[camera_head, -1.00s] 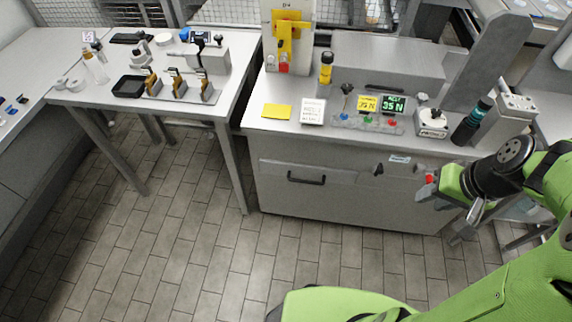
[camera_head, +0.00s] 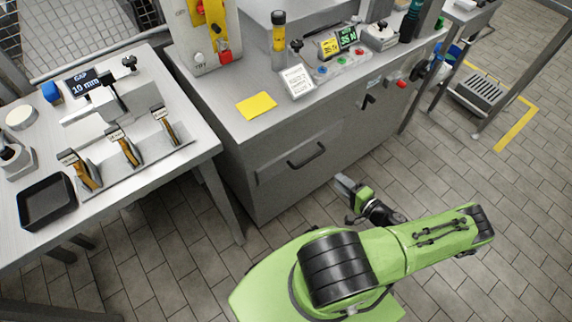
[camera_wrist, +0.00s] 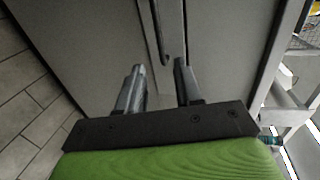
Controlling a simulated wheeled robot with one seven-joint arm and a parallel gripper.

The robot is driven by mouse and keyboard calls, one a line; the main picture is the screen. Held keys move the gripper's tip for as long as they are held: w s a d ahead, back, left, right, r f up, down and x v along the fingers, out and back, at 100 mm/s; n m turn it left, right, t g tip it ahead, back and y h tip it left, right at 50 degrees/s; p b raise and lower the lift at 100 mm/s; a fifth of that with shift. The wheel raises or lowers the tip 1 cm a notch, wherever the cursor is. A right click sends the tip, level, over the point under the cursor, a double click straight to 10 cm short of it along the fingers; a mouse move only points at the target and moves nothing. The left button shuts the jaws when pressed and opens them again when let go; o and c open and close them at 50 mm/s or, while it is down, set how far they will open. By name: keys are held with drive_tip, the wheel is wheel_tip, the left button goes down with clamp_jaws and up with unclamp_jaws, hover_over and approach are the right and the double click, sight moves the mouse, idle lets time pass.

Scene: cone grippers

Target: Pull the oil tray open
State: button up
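The oil tray appears to be the grey drawer front (camera_head: 273,170) low in the cabinet, with a dark bar handle (camera_head: 307,155). The drawer front looks flush with the cabinet. My gripper (camera_head: 345,188) is in front of the cabinet, to the right of and below the handle in the head view, apart from it. In the wrist view my gripper (camera_wrist: 159,68) has its two fingers spread with nothing between them. The handle (camera_wrist: 163,40) runs nearly vertically ahead of the fingertips, roughly in line with the gap.
The grey cabinet (camera_head: 330,125) carries a yellow note (camera_head: 257,105), a white card (camera_head: 297,82) and a button panel (camera_head: 342,62). A red knob (camera_head: 402,83) sticks out at its right end. A side table (camera_head: 105,180) stands left.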

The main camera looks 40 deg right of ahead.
sight(312, 157)
drive_tip(key=b+x, duration=0.4)
drive_tip(key=x, duration=1.1)
drive_tip(key=shift+w+d+f, duration=0.2)
drive_tip(key=shift+w, duration=0.15)
drive_tip(key=shift+c, duration=0.5)
clamp_jaws()
